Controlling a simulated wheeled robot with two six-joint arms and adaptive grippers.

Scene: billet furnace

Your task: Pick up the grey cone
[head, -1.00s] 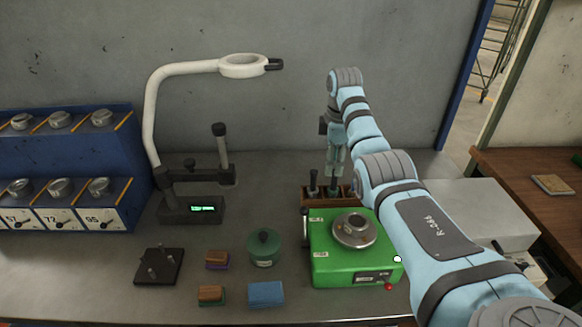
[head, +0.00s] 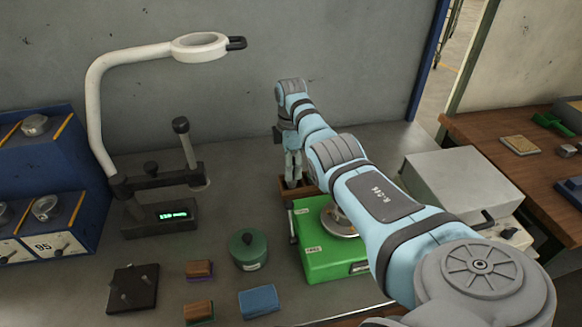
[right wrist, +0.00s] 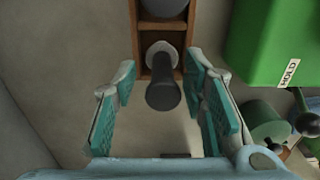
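A dark grey tapered piece with a pale collar (right wrist: 162,88) stands in a wooden rack (right wrist: 143,35) in the right wrist view. It is the closest match to the grey cone; its full shape is hard to tell end-on. My right gripper (right wrist: 160,80) is open, with its teal finger pads on either side of the piece and gaps visible. In the head view my right gripper (head: 292,180) points down at the rack (head: 312,190) behind the green device and hides the piece. My left gripper is not in view.
The green device (head: 318,255) stands close to the rack, its metal top partly behind my right arm. Another dark rounded piece (right wrist: 163,5) is in the rack. A green lidded pot (head: 248,252), small blocks (head: 199,269) and a white-armed magnifier (head: 95,110) stand left.

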